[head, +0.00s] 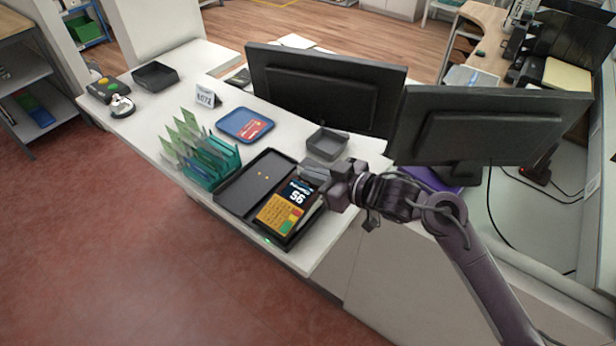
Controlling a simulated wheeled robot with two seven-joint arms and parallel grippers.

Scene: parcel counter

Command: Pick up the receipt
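A payment terminal (283,207) with a yellow keypad and a lit screen stands near the counter's front right corner. My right gripper (333,188) is at the terminal's upper right, close to the screen. My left gripper is not in view.
A black tray (241,196) lies left of the terminal, with a teal rack (212,177) of green cards beyond. A blue tray (232,122), a small grey tray (326,153) and two monitors (314,115) (424,141) stand behind. The counter's front edge is near.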

